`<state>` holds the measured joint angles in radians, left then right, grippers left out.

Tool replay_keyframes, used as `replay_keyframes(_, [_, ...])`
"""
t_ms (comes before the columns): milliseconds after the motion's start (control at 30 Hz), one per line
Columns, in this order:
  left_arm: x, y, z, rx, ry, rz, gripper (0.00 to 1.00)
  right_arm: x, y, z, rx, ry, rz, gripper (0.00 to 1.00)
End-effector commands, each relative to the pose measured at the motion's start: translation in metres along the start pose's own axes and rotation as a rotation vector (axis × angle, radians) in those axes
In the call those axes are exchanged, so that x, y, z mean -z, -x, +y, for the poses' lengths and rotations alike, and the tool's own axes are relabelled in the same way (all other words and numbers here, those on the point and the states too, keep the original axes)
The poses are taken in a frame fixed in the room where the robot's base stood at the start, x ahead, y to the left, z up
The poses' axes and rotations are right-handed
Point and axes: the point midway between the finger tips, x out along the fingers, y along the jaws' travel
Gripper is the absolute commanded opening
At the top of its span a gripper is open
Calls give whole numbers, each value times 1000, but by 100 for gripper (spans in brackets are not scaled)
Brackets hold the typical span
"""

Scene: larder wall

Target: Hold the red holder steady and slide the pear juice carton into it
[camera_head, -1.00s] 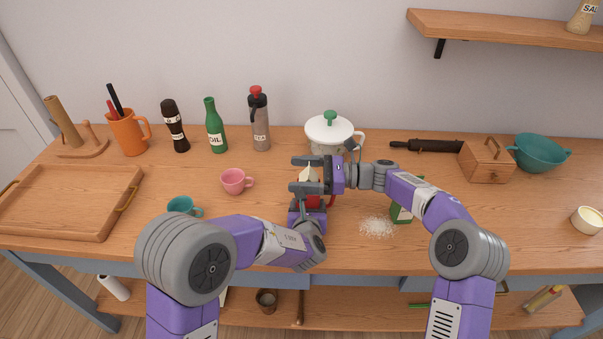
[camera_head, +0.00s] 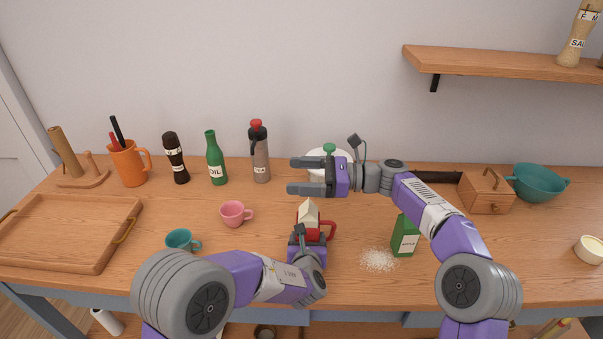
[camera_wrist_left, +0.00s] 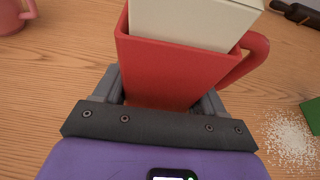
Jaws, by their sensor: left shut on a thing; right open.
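The red holder (camera_head: 329,230), with a handle on its right, stands on the worktop; it also shows in the left wrist view (camera_wrist_left: 180,72). My left gripper (camera_head: 309,238) is shut on it from the near side, one finger on each side. A cream carton (camera_head: 308,214), seemingly the pear juice carton, stands in the holder with its gabled top above the rim. In the left wrist view the carton (camera_wrist_left: 195,20) is inside the rim; its label is not visible. My right gripper (camera_head: 290,175) is open and empty, above and behind the carton, apart from it.
A green carton (camera_head: 404,238) stands right of the holder, near spilled white grains (camera_head: 378,260). A pink cup (camera_head: 234,213) and a teal cup (camera_head: 180,240) are to the left. A white lidded pot (camera_head: 318,154) is partly hidden behind my right gripper.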

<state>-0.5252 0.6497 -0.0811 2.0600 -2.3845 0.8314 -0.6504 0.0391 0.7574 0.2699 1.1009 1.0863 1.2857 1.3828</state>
Motion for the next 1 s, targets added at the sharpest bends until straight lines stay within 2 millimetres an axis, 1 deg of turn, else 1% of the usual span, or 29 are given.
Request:
replay_keyframes(33, [-1,0,0,0,0,-2,39,0,0,0,0,0,0,89])
replay_keyframes(67, [-1,0,0,0,0,-2,73,0,0,0,0,0,0,89])
replay_keyframes(233, [-1,0,0,0,0,-1,99,0,0,0,0,0,0,89])
replay_keyframes(467, [0,0,0,0,0,0,100,0,0,0,0,0,0,89])
replay_keyframes(567, [0,4,0,1,0,0,100,0,0,0,0,0,0,89])
replay_keyframes(633, [-1,12,-1,2,0,0,100,0,0,0,0,0,0,89])
replay_keyframes(767, [-1,36,-1,3,0,-2,100,0,0,0,0,0,0,89])
replay_keyframes(1000, [-2,88,0,3,1,-4,100,0,0,0,0,0,0,89])
